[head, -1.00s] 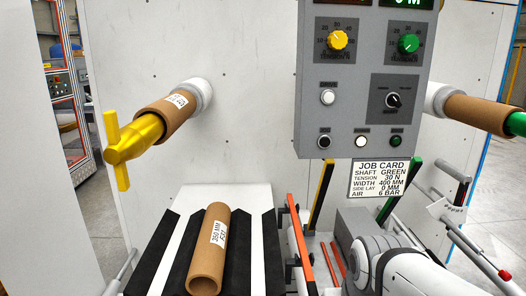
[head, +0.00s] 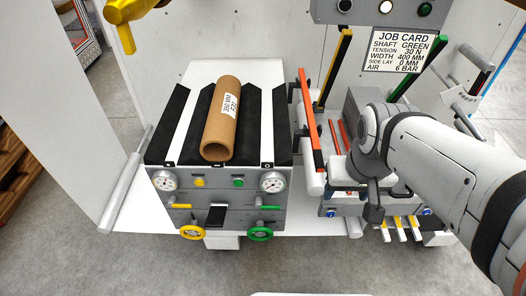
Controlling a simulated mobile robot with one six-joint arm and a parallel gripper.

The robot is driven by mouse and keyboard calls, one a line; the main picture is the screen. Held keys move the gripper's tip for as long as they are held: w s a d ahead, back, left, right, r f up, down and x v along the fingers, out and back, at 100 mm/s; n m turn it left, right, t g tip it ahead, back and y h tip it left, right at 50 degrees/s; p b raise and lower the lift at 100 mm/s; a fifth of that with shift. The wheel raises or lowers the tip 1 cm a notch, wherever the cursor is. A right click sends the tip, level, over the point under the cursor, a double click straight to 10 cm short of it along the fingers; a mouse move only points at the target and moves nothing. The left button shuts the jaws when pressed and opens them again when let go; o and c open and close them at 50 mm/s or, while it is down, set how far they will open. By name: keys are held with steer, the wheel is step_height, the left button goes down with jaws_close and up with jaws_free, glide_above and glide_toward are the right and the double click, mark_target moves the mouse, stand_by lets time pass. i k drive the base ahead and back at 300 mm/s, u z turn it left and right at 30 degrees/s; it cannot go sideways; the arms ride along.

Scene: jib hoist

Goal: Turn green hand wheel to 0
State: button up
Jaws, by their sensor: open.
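The green hand wheel (head: 260,234) is at the lower right front of the grey panel (head: 225,213), below a round gauge (head: 272,181). Its setting and the gauge reading are too small to read. My gripper (head: 385,203) is to the right of the wheel, well apart from it, hanging below my wrist in front of the tool rack. Its jaws are dark, open and partly hidden by my arm; nothing shows between them.
A yellow hand wheel (head: 192,232) sits left of the green one. Yellow and green levers (head: 267,207) project above the wheels. A cardboard tube (head: 220,120) lies on the black-and-white top. A rack with several yellow-tipped tools (head: 405,230) stands right.

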mark_target(261, 231)
steer(key=z, duration=0.45)
steer(key=k, duration=1.55)
steer(key=u, duration=0.45)
steer(key=i, duration=1)
steer(key=u, duration=0.05)
